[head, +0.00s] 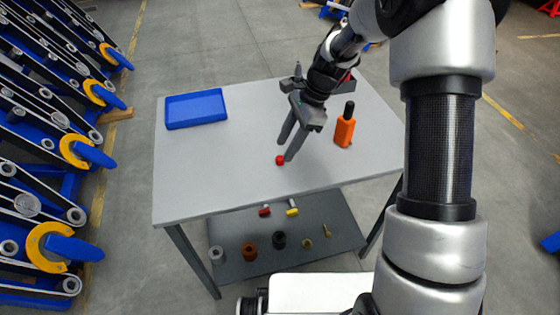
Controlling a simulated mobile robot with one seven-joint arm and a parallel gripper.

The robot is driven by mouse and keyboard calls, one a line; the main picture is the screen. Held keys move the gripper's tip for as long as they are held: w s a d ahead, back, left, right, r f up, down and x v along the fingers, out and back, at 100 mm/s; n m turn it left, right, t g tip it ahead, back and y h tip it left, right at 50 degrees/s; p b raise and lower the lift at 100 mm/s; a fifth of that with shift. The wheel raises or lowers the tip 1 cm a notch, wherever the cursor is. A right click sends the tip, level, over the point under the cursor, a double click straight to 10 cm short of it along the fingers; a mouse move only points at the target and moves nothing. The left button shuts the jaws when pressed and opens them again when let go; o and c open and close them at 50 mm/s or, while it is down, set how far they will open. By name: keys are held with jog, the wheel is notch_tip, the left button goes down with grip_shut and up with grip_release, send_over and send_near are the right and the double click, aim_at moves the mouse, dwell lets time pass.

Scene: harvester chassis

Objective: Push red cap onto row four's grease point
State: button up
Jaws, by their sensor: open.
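The harvester rows stand along the left side, with several yellow rings and blue pointed parts, such as the nearest yellow ring (36,238). I cannot make out a grease point or tell which row is the fourth.
A blue tray (196,92) lies at the table's back left. An orange bottle with a black top (345,128) stands right of my gripper. The lower shelf (338,232) holds several small parts. Bare floor lies between table and rows.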

aim_at(279, 158)
jog(key=x, duration=0.3)
jog(key=shift+s+a+f+b, duration=0.15)
jog(key=shift+s+a+b, duration=0.05)
jog(key=shift+a+b, duration=0.1)
grip_shut()
